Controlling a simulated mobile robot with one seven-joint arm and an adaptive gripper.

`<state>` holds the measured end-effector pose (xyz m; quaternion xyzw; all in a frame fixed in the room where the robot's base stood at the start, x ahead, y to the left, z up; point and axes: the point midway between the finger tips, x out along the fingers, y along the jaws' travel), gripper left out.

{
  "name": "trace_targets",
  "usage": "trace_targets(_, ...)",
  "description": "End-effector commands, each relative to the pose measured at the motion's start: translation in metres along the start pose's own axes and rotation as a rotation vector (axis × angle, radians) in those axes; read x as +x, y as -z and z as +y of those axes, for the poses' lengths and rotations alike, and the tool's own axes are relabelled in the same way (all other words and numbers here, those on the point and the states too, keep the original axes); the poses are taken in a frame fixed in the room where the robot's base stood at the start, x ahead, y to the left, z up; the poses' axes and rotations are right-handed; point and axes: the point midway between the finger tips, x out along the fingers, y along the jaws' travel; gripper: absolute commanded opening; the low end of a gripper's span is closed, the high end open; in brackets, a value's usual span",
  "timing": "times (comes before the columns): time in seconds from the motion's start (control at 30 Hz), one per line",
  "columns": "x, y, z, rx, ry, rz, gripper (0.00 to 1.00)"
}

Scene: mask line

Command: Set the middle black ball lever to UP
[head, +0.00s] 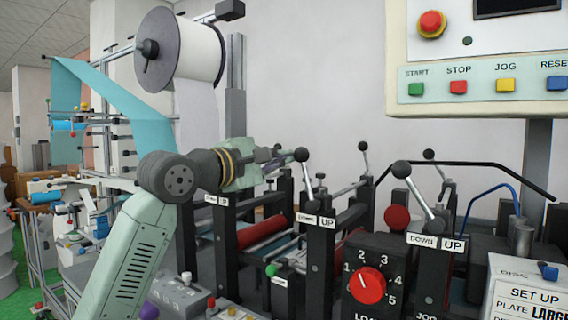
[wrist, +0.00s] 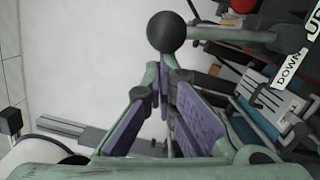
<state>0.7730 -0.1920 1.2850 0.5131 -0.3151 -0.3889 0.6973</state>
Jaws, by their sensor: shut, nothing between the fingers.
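The middle black ball lever shows in the head view, with its black ball (head: 302,154) atop a silver rod that rises from a dark post. The rod tilts a little left, toward the DOWN side of its DOWN/UP label (head: 315,220). My gripper (head: 284,153) is just left of the ball, fingers pointing at it. In the wrist view the ball (wrist: 169,32) sits just beyond the tips of my shut gripper (wrist: 163,66), and its rod runs right. Nothing is between the purple-padded fingers. Whether the tips touch the ball, I cannot tell.
A right black ball lever (head: 401,169) leans left over its own DOWN/UP label (head: 436,242). Another ball lever (head: 363,146) stands farther back. A left label (head: 216,200) is below my wrist. A red dial (head: 367,285) is in front.

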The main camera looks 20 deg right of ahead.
Motion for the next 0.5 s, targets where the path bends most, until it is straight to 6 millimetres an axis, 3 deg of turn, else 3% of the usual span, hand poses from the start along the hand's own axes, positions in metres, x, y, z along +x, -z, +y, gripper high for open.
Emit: trace_targets(0.5, 0.007, -0.055, 0.005, 0.491, 0.075, -0.001, 0.00)
